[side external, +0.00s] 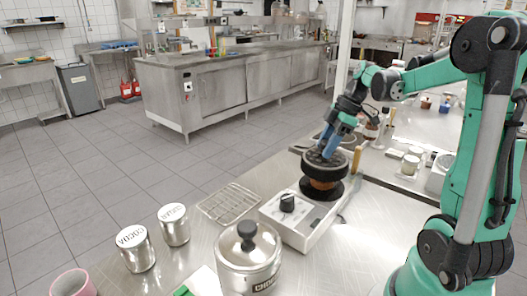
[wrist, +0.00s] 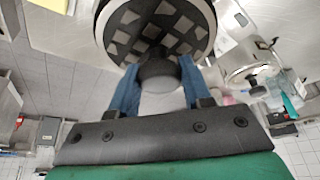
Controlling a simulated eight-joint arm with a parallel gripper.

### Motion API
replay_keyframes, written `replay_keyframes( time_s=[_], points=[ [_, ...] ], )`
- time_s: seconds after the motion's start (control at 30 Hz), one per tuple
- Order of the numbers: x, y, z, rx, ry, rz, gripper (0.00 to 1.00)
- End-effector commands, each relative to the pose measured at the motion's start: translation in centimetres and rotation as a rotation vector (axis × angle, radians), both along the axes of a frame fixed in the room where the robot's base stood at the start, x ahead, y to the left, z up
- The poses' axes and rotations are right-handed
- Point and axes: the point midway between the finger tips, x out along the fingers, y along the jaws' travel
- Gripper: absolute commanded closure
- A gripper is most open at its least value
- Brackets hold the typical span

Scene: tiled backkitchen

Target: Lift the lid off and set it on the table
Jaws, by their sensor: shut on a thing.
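My gripper (side external: 333,143) points down over the small cooking plate. Its two blue fingers are shut on the dark knob of a round black lid (side external: 320,171). In the wrist view my gripper (wrist: 156,68) grips the knob (wrist: 158,82), and the lid (wrist: 152,28) shows pale squares and a light rim. Below the lid is a brownish vessel (side external: 322,186) on the black plate of the appliance (side external: 302,224). I cannot tell whether the lid touches the vessel.
A lidded steel pot (side external: 249,262) stands in front of the appliance on the steel table. A wire rack (side external: 228,203) lies to its left. Two lettered canisters (side external: 136,251) (side external: 174,226) and a pink cup (side external: 72,284) stand further left. Some bare table lies right of the appliance (side external: 370,228).

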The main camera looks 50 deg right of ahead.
Motion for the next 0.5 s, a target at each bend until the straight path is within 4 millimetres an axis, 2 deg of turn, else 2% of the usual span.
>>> replay_keyframes(
  time_s=[0.1,0.3,0.5],
  points=[
    [0.0,0.1,3.5,0.000,0.000,0.000,1.00],
    [0.0,0.0,8.8,0.000,0.000,0.000,1.00],
    [0.0,0.1,12.8,0.001,0.001,-0.001,1.00]
  ],
)
